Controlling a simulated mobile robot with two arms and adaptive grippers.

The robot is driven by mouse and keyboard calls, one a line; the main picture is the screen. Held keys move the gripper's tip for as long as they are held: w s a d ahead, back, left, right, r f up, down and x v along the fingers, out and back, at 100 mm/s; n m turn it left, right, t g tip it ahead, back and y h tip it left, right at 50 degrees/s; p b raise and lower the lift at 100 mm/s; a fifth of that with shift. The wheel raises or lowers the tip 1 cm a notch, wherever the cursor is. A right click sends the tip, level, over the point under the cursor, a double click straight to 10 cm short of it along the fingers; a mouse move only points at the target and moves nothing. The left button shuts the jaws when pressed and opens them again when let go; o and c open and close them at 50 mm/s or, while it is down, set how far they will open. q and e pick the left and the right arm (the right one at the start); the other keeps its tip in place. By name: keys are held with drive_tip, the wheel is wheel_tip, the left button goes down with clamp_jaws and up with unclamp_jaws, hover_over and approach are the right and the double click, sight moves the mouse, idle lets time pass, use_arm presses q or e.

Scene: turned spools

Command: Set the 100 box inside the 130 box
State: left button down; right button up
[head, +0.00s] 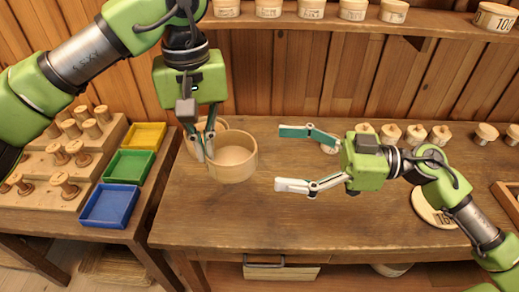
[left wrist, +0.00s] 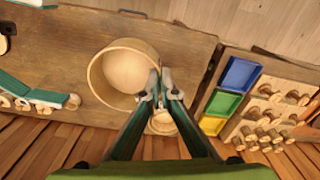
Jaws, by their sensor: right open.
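Two round, open-topped pale wooden boxes are near the left end of the table. The front box (head: 232,160) looks larger and also shows in the left wrist view (left wrist: 125,70). The rear box (head: 218,124) is partly hidden behind my left gripper and the front box; part of it shows in the left wrist view (left wrist: 163,122). No number is readable on either. My left gripper (head: 204,155) points down, its fingers close together at the front box's left wall, seemingly pinching it. I cannot tell whether that box is lifted. My right gripper (head: 298,158) is open and empty over the table.
Yellow, green and blue trays (head: 110,205) and a stepped rack of spools (head: 75,155) stand at left. A numbered round lid (head: 435,210) and several small wooden pieces (head: 415,135) lie at right. A shelf (head: 340,22) holds several labelled boxes. The table's front middle is clear.

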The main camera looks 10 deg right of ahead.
sight(226, 151)
drive_tip(key=x, duration=1.1)
drive_tip(key=shift+a, duration=0.1)
drive_tip(key=c, duration=1.2)
use_arm(q)
drive_tip(key=c, duration=2.2)
unclamp_jaws()
drive_tip(key=shift+r, duration=0.1)
